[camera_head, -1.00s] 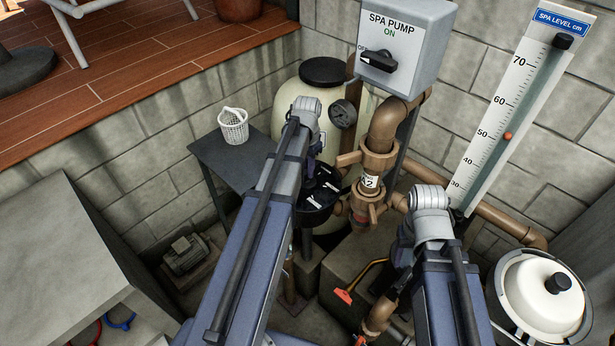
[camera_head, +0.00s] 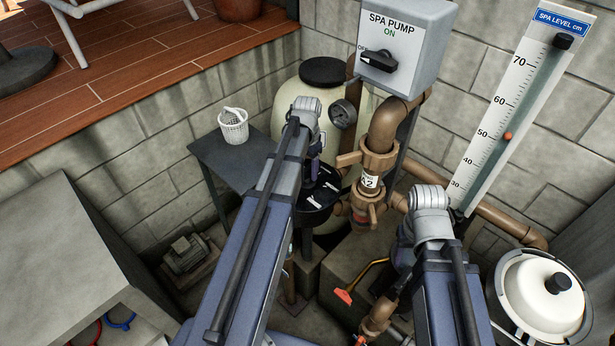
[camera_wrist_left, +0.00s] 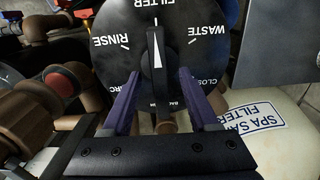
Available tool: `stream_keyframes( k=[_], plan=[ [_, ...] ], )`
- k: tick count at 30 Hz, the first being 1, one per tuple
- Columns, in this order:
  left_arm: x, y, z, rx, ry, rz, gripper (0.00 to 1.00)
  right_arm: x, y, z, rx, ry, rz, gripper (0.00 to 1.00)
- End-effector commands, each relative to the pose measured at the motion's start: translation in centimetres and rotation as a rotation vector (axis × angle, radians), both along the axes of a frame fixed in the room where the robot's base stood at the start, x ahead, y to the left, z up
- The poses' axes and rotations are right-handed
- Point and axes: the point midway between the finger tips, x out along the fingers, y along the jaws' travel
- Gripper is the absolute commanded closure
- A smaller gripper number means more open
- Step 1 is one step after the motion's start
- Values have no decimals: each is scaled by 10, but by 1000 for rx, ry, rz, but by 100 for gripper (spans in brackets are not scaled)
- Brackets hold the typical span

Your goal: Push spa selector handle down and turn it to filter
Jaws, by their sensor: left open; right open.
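The black selector handle (camera_wrist_left: 155,75) has a white pointer, which points up at FILTER in that view. My left gripper (camera_wrist_left: 158,78) is open, with one purple finger on each side of the handle. Gaps show beside the handle; contact is unclear. It also shows over the dial in the head view (camera_head: 316,175). My right gripper is hidden behind its arm.
Brown pipes and a valve (camera_head: 370,182) stand close to the right of the dial. A pressure gauge (camera_head: 343,114) and the grey spa pump switch box (camera_head: 408,45) are behind. A grey side table (camera_head: 222,165) with a white basket (camera_head: 233,128) is at the left.

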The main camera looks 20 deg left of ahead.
Motion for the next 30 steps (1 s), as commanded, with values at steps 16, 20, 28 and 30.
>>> stream_keyframes(
  k=[16,20,28,30],
  plan=[
    [0,0,54,0,0,0,40,0,0,54,0,0,1,45],
    [0,0,70,0,0,0,40,0,0,70,0,0,2,45],
    [0,0,70,0,0,0,40,0,0,70,0,0,2,45],
    [0,0,70,0,0,0,40,0,0,70,0,0,2,45]
  ],
)
